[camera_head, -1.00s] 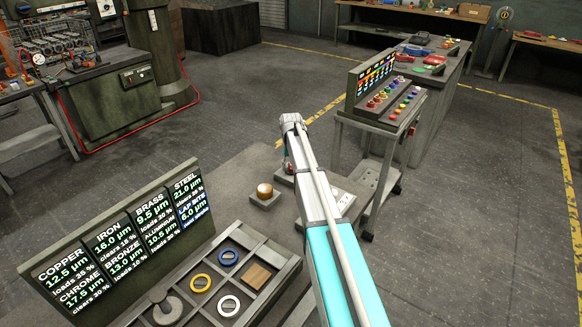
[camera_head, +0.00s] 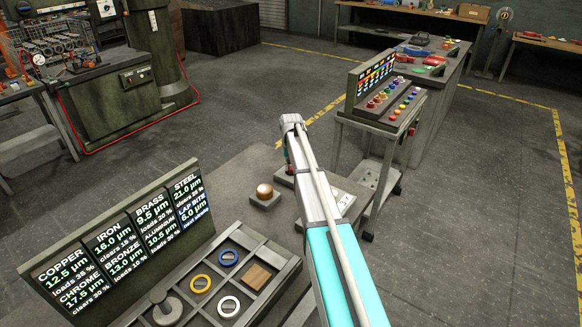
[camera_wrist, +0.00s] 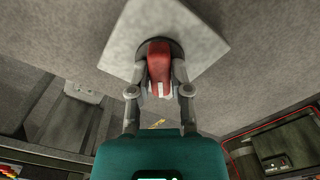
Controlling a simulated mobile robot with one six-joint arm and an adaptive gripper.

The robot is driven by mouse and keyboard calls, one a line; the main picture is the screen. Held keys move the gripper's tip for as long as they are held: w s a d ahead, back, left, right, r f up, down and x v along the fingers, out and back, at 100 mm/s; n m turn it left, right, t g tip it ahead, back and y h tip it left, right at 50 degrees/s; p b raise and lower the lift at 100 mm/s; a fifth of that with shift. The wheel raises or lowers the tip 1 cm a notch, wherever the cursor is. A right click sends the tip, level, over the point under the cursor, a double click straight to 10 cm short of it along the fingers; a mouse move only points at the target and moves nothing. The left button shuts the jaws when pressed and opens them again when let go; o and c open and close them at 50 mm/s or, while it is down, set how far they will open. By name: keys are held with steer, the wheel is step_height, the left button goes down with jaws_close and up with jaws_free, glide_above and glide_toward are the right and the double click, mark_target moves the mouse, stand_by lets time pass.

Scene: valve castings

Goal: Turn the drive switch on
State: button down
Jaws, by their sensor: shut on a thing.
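The drive switch is a red handle (camera_wrist: 160,60) on a round dark base, set on a square pale grey plate (camera_wrist: 205,45) in the wrist view. My gripper (camera_wrist: 160,76) is shut on the red handle, with one finger on each side of it. The handle lies about in line with the fingers in this view. In the head view my arm hides most of the switch and the gripper.
A round knob on a square base (camera_head: 264,195) stands left of the arm. A compartment tray (camera_head: 285,276) with rings and a wooden block lies nearer, before a lit display panel (camera_head: 120,240). A button console (camera_head: 385,105) stands farther right.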

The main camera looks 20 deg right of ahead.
steer(key=m, duration=0.3)
steer(key=shift+m, duration=2.4)
steer(key=c, duration=0.6)
jaws_free()
steer(key=shift+o, duration=0.2)
steer(key=shift+n, duration=0.3)
